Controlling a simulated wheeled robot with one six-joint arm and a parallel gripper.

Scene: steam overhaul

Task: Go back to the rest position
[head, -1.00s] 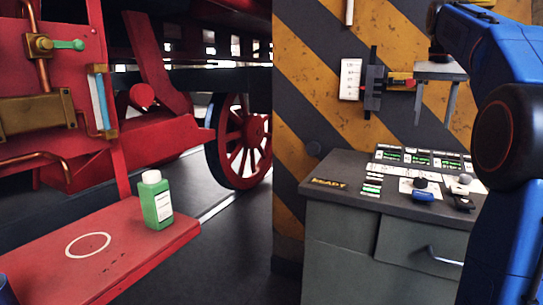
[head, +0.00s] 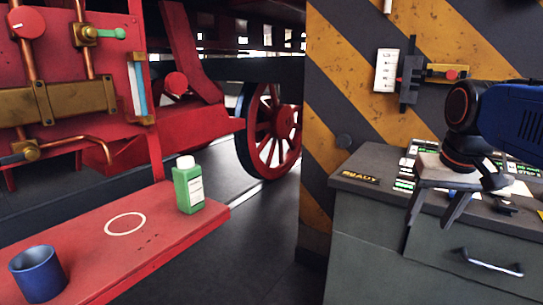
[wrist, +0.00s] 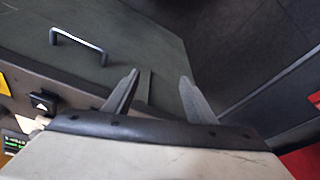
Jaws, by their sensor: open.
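My gripper (head: 435,207) hangs in front of the grey cabinet's top edge at the right of the head view, pointing down, with its two fingers apart and nothing between them. In the wrist view, the spread fingers (wrist: 158,95) are seen against the cabinet front and the dark floor. My blue arm comes in from the right edge of the head view and covers part of the control panel.
A grey cabinet (head: 375,235) with a drawer handle (head: 490,264) stands at right. At left, a red shelf (head: 90,262) bears a green bottle (head: 188,187) and a blue cup (head: 38,275). Dark floor lies between.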

